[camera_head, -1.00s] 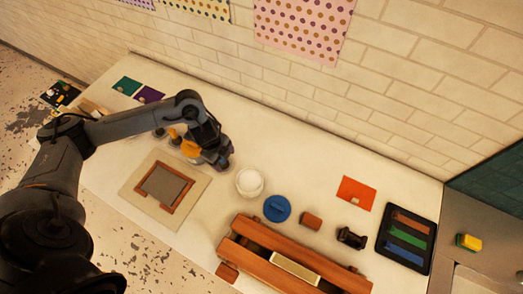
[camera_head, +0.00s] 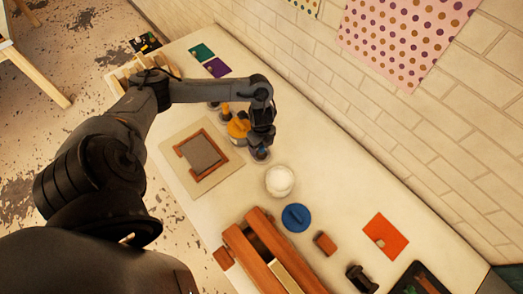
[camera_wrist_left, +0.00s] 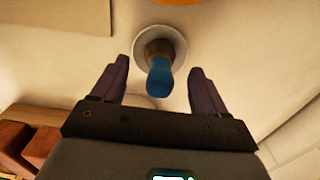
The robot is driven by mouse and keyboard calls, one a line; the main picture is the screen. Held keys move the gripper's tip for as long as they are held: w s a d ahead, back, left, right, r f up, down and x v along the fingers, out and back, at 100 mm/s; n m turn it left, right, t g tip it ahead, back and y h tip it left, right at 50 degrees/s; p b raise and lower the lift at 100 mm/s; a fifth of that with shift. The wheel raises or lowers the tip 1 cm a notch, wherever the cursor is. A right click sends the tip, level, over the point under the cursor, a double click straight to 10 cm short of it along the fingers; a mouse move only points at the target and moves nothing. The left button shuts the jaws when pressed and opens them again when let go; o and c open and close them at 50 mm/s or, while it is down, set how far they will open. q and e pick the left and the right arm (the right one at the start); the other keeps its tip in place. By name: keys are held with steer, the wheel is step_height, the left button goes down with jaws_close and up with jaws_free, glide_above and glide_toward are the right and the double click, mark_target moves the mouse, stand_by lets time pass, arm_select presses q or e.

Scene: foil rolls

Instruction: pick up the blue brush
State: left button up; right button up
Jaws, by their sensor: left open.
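The blue brush (camera_wrist_left: 159,80) shows in the left wrist view with its blue handle pointing toward the camera. Its lower end is in or over a round pale holder (camera_wrist_left: 175,37); the bristles are hidden. My left gripper (camera_wrist_left: 158,66) is open, with one dark finger on each side of the handle and visible gaps to both. In the head view my left gripper (camera_head: 261,141) is directly over the round holder (camera_head: 261,156), and the brush is mostly hidden there. My right gripper is in neither view.
A yellow-orange pot (camera_head: 238,128) stands close to the left of my gripper. A framed board (camera_head: 200,152), a white bowl (camera_head: 280,181), a blue round lid (camera_head: 295,217) and a wooden press (camera_head: 262,250) are on the table. The brick wall (camera_head: 420,150) runs behind.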

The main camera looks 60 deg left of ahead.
arm_select(q)
steer(key=shift+f, duration=1.55)
steer(key=c, duration=1.2)
steer(key=shift+o, duration=0.2)
steer(key=shift+r, duration=0.15)
